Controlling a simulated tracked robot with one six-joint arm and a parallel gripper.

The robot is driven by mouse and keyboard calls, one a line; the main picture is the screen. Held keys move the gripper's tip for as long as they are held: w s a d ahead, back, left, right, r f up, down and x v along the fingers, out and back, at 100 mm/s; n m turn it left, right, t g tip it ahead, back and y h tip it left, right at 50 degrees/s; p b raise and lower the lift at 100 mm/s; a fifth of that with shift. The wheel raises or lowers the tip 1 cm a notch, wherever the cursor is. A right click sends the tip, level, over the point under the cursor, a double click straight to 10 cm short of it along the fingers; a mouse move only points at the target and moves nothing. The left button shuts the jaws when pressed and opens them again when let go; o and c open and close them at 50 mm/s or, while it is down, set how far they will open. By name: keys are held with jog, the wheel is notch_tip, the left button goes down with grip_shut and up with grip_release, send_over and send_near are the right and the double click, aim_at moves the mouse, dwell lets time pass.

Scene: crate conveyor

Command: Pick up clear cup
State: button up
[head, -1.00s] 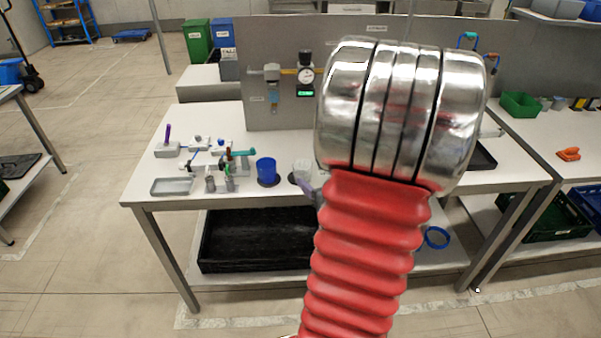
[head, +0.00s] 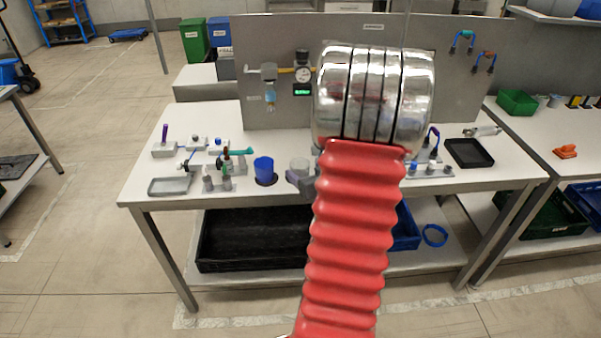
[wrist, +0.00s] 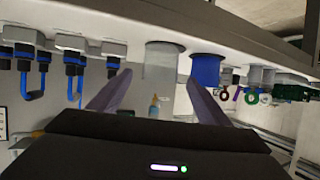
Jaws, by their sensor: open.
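The clear cup (head: 299,165) stands upright near the front edge of the white table, right of a blue cup (head: 263,168). In the wrist view, which is upside down, the clear cup (wrist: 162,60) appears between the two fingertips. My gripper (wrist: 160,78) is open and empty, with one grey-purple finger on each side of the cup's outline. I cannot tell whether a finger touches it. In the head view, part of my gripper (head: 300,182) shows just in front of the clear cup, and my arm hides the rest.
The blue cup also shows in the wrist view (wrist: 207,70), close to one finger. Left of the cups are a grey tray (head: 170,186) and several small fixtures with valves. A black tray (head: 469,153) lies at the right. A panel with a gauge (head: 303,73) stands behind.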

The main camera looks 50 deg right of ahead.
aim_at(296, 166)
jog(key=shift+w+d+f, duration=0.2)
jog(key=shift+w, duration=0.2)
jog(key=shift+f+x, duration=0.15)
jog(key=shift+x, duration=1.15)
jog(key=shift+f+x, duration=0.2)
jog(key=shift+x, duration=1.1)
jog(key=shift+s, duration=0.15)
jog(key=shift+a, duration=0.1)
jog(key=shift+c, duration=0.3)
jog(key=c, duration=1)
